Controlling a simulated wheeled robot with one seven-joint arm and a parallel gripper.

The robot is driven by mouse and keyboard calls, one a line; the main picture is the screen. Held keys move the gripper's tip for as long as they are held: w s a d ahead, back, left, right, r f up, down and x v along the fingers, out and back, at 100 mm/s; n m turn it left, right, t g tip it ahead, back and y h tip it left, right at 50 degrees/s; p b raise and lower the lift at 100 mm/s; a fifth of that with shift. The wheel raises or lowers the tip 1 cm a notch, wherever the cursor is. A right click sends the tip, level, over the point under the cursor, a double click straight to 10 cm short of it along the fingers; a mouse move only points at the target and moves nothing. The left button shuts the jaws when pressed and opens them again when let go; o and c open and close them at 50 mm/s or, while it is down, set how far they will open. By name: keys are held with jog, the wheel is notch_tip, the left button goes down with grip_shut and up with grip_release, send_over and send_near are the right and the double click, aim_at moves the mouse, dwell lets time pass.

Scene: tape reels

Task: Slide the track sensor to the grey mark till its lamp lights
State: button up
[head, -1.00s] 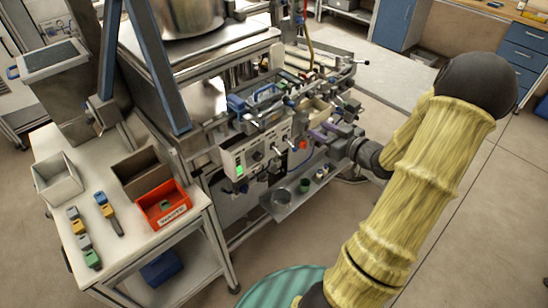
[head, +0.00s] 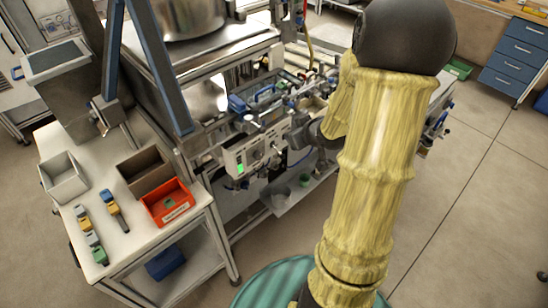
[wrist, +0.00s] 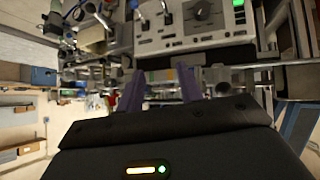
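My gripper (wrist: 160,88) shows in the wrist view as two purple fingers standing apart, with nothing clearly held between them. The fingers point at the machine, just below the control box in that picture. In the head view my arm covers the fingers. The machine's rail area (head: 265,98) is in the head view, crowded with small blue and metal parts. I cannot pick out the track sensor, its lamp or the grey mark with certainty in either view.
A control box (head: 252,155) with a lit green display has knobs; it also shows in the wrist view (wrist: 195,28). A metal tray (head: 285,195) hangs below it. A side table at left holds a red bin (head: 167,203), brown bin (head: 143,172) and white bin (head: 63,178).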

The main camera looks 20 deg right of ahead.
jog(key=s+a+r+m+g+p, duration=0.2)
jog(key=s+a+r+g+p, duration=0.1)
jog(key=s+a, duration=0.8)
jog(key=r+g, duration=0.1)
jog(key=g, duration=0.1)
jog(key=shift+a+r+g+h+p, duration=0.3)
jog(key=shift+a+r+h, duration=0.1)
